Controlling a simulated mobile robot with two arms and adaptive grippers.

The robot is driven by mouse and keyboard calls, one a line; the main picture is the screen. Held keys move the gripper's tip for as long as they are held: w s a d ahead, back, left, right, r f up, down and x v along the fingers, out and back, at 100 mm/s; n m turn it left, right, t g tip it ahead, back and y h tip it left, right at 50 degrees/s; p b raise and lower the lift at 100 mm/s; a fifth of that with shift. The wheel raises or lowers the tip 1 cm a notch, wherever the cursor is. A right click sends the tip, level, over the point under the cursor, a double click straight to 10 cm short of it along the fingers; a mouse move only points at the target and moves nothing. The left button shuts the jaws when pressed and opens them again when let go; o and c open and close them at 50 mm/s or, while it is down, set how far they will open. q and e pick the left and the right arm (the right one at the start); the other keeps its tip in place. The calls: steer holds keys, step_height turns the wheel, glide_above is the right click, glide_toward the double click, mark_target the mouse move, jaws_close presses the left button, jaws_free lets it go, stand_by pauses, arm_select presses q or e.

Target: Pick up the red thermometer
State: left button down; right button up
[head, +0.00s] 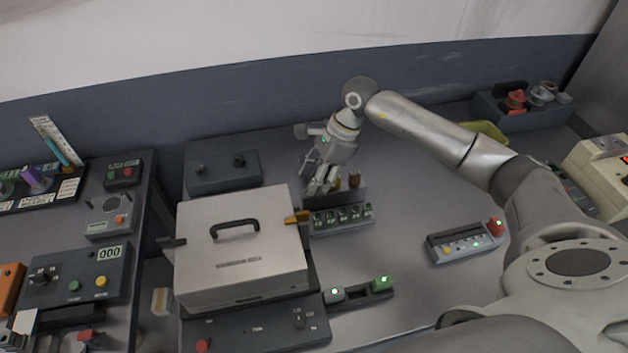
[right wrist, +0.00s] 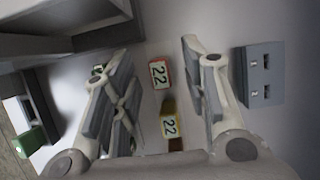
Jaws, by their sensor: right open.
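A small block with a red body and a "22" on its pale face, which looks like the red thermometer (right wrist: 160,72), shows between my right gripper's fingers in the right wrist view. A similar yellow block (right wrist: 169,118) marked "22" is just below it. In the head view a small dark red thing (head: 354,180) stands just right of the right gripper's fingers, behind a dark rack; I cannot tell for sure that it is the same thermometer. My right gripper (head: 321,184) is open and empty, and it also shows in the right wrist view (right wrist: 158,60). My left gripper is not in view.
A silver lidded box (head: 240,275) with a black handle stands left of the gripper. A dark rack (head: 340,222) with several green-lit slots is just in front. A button panel (head: 465,243) lies to the right. The table between rack and panel is clear.

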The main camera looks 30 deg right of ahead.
steer(key=shift+w+a+f, duration=0.1)
steer(key=shift+a+f, duration=0.15)
steer(key=shift+f, duration=0.35)
jaws_close()
steer(key=shift+r, duration=0.1)
